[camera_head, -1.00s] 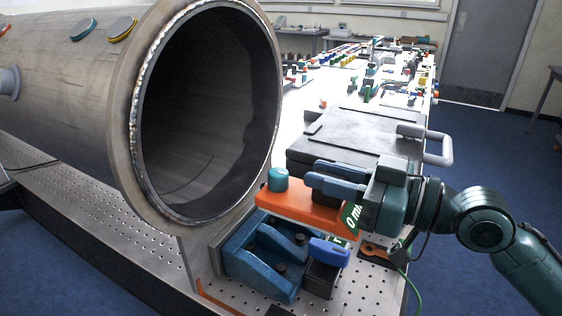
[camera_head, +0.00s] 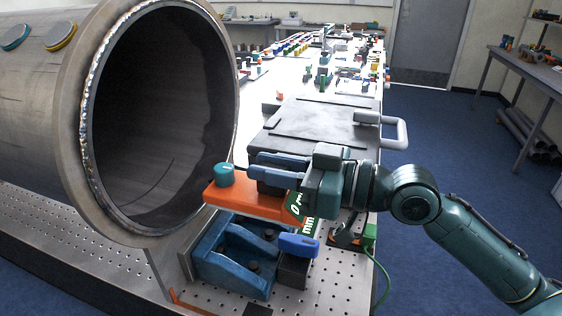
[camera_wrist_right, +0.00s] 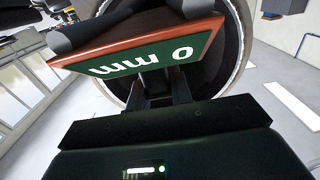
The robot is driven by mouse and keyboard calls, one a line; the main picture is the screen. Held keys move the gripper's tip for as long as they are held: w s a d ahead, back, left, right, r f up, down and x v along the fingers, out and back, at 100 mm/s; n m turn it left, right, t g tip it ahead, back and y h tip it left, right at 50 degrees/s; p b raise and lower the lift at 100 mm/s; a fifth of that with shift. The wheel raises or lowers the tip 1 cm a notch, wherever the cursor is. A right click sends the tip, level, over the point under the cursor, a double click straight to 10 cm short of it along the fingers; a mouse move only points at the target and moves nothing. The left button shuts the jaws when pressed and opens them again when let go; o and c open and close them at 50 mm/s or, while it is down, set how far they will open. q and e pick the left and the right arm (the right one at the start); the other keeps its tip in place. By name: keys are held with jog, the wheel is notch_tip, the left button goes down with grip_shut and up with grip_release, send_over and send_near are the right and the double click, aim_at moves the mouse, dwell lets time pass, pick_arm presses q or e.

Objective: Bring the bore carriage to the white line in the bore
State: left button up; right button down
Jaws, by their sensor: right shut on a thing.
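The steel pipe (camera_head: 30,95) has its round, dark bore (camera_head: 165,110) open toward me. No white line shows inside it. An orange carriage (camera_head: 235,203) with a teal knob (camera_head: 225,174) and a green "0 mm" label (camera_head: 300,210) is at the lower right of the bore mouth. It looks level and overlaps the rim in the head view; I cannot tell whether it touches. My right gripper (camera_head: 262,172) is shut on the carriage from the right. In the right wrist view the label (camera_wrist_right: 140,55) appears upside down before the pipe rim (camera_wrist_right: 245,40). My left gripper is out of view.
A blue cradle (camera_head: 232,262) with a blue-handled clamp (camera_head: 298,245) stands below the carriage on the perforated plate (camera_head: 335,275). A grey case (camera_head: 320,120) with a handle lies behind my right gripper. A green cable (camera_head: 385,285) hangs at the table's right edge.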

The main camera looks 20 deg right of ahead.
aim_at(229, 169)
jog(key=shift+w+a+r+p, duration=0.2)
jog(key=shift+w+a+p, duration=0.25)
jog(key=shift+a, duration=0.15)
jog(key=shift+p+x, duration=0.55)
jog(key=shift+x, duration=0.5)
jog(key=shift+p+x, duration=0.45)
jog(key=shift+x, duration=0.5)
jog(key=shift+w+a, duration=0.35)
jog(key=shift+a, duration=0.25)
jog(key=x, duration=0.4)
jog(key=f+x, duration=0.1)
jog(key=x, duration=0.4)
jog(key=p+x, duration=0.1)
jog(key=x, duration=0.4)
jog(key=shift+w+a+f, duration=0.15)
jog(key=shift+f, duration=0.4)
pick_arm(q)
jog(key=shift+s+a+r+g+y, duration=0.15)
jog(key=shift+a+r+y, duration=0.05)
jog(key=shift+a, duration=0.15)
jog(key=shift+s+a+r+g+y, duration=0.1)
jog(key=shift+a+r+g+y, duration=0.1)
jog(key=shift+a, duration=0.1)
